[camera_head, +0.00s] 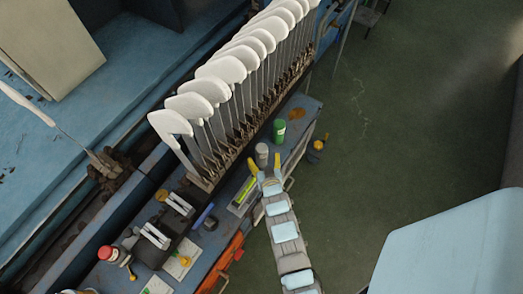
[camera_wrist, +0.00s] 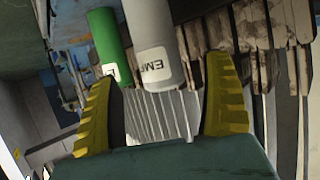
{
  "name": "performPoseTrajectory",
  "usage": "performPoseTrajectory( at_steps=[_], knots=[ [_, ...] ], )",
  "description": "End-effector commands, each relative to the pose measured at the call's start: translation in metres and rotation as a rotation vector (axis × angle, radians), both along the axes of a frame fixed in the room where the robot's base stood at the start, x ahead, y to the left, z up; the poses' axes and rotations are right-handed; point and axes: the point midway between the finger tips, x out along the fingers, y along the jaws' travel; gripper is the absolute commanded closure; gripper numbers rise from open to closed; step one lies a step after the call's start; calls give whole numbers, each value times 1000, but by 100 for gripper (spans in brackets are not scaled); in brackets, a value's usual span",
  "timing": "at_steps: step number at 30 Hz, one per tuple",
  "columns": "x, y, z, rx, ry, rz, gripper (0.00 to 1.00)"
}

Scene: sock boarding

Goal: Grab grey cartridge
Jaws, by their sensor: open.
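The grey cartridge (camera_head: 262,154) stands on the blue bench ledge, just beyond my gripper (camera_head: 266,166) in the head view. In the wrist view the grey cartridge (camera_wrist: 152,38) shows dark lettering that starts "EM". It lies ahead, between the lines of the two yellow fingers of my gripper (camera_wrist: 162,85). My gripper is open, and nothing is visibly held in it. Whether the fingertips overlap the cartridge's sides in depth is hard to tell.
A green cartridge (camera_head: 279,130) stands close by; in the wrist view the green cartridge (camera_wrist: 105,42) is left of the grey one. A row of white sock forms (camera_head: 222,85) on a rack runs along the left. A red-capped container (camera_head: 108,254) stands at lower left.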

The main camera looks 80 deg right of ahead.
Motion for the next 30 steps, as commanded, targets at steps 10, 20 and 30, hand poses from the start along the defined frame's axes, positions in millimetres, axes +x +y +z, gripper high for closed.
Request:
performPoseTrajectory(
  at_steps=[10, 20, 30],
  knots=[
    [13, -33, -14, -3, -2, 0, 18],
    [16, -40, -17, 0, 0, 0, 18],
    [16, -40, -17, -1, 0, 0, 87]
  ],
)
